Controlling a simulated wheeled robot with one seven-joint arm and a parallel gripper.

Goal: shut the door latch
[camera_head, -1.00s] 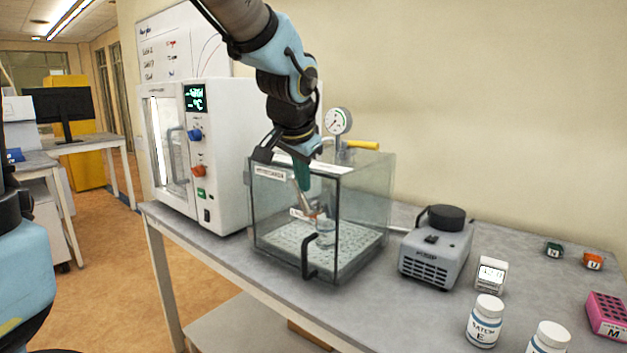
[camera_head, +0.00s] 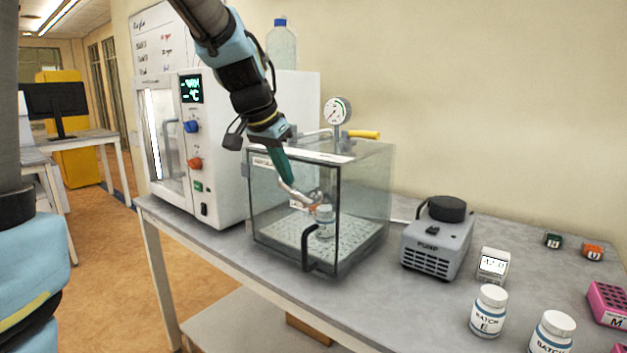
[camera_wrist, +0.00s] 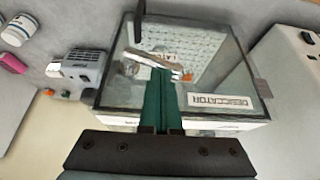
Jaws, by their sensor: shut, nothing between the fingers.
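The desiccator is a clear glass box (camera_head: 372,210) with a label and a black door handle (camera_head: 309,254) on its front; the handle also shows in the wrist view (camera_wrist: 138,24). A pale lever with an orange end (camera_head: 297,195), apparently the door latch, slants across the front glass. In the wrist view it is a grey-brown and white bar (camera_wrist: 146,58) at my fingertips. My gripper (camera_head: 287,180) has green fingers, shut and empty, pointing down at the lever. They look touching or very close; I cannot tell which. The fingers partly hide the lever (camera_wrist: 160,72).
A white oven (camera_head: 232,150) stands close on the left. A gauge (camera_head: 337,111) and yellow-handled valve (camera_head: 364,134) rise from the desiccator. A jar (camera_head: 325,222) is inside. A pump (camera_head: 436,245), timer (camera_head: 493,265) and bottles (camera_head: 488,311) stand right. The bench front is clear.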

